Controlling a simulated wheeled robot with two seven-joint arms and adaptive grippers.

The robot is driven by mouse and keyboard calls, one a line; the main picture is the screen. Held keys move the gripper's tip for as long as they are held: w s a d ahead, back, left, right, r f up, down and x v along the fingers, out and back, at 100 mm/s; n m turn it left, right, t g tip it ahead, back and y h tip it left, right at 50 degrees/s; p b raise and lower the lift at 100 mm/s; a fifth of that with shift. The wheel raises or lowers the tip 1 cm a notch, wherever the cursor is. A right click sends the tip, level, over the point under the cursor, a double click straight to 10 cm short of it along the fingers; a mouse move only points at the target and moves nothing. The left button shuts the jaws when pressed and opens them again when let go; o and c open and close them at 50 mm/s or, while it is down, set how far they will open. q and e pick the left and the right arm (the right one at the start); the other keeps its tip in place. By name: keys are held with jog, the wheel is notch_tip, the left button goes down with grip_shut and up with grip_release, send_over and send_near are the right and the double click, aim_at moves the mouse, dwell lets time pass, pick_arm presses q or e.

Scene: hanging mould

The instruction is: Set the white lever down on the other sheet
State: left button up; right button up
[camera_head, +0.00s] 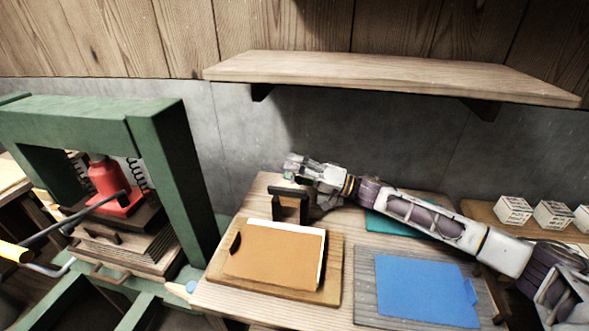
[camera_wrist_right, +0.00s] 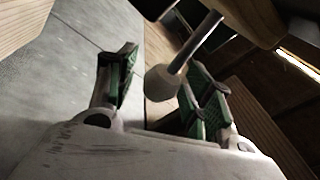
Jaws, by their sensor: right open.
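My right gripper (camera_head: 294,168) is open at the back of the wooden table, above and behind a small black stand (camera_head: 290,192). In the right wrist view, a pale knob on a metal rod (camera_wrist_right: 166,80) shows between the spread, green-padded fingers (camera_wrist_right: 155,88). I cannot tell whether it touches them or whether it is the white lever. An orange-brown sheet (camera_head: 265,255) lies over a white one (camera_head: 318,232) on a wooden board (camera_head: 328,292). A blue sheet (camera_head: 420,290) lies on a grey board (camera_head: 363,283) to the right. My left gripper is out of view.
A green press frame (camera_head: 170,140) with a red jack (camera_head: 108,178) stands at left. A wooden shelf (camera_head: 400,75) overhangs the back. A teal sheet (camera_head: 385,222) lies partly behind my right arm. Small white boxes (camera_head: 553,214) sit at right.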

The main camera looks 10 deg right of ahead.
grip_shut()
